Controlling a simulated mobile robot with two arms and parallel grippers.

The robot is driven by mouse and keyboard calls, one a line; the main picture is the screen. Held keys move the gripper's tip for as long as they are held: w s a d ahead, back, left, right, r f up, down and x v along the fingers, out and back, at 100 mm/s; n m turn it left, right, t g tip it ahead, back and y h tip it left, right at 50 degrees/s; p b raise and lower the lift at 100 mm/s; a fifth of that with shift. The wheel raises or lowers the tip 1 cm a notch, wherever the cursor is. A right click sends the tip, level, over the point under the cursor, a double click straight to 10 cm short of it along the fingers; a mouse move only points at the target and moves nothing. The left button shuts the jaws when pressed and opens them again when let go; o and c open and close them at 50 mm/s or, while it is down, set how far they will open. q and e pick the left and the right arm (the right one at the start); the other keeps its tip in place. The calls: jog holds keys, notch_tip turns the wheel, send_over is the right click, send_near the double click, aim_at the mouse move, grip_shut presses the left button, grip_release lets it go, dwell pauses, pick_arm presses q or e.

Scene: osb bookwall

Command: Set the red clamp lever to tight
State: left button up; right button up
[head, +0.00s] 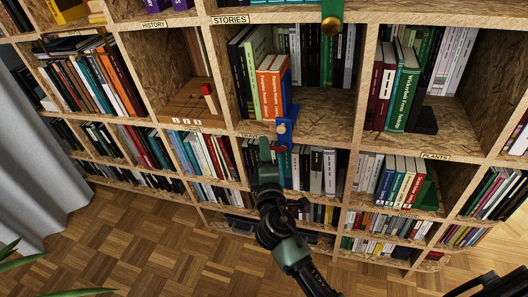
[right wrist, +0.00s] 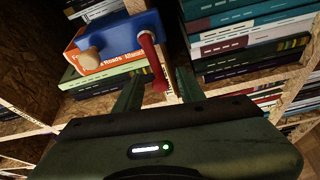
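The red clamp lever (right wrist: 152,62) hangs down from the blue clamp (right wrist: 122,38) in the right wrist view. Its lower end lies between the two fingers of my right gripper (right wrist: 158,88), which stand apart on either side; I cannot tell if either touches it. In the head view the blue clamp (head: 285,130) sits on the shelf edge below the orange books, and only a bit of red shows beside my right gripper (head: 271,150). A round tan knob (right wrist: 88,55) is on the clamp's left.
Orange books (head: 268,92) stand right behind the clamp. A wooden block with a red lever (head: 208,92) sits in the compartment to the left. A green strap with a brass knob (head: 332,24) hangs from the upper shelf. Book rows fill the shelf below.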

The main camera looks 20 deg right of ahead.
pick_arm(q)
jog(key=shift+v, duration=0.85)
pick_arm(e)
jog(key=s+a, duration=0.1)
jog(key=s, duration=0.6)
jog(key=shift+s+a, duration=0.3)
jog(key=shift+s, duration=0.05)
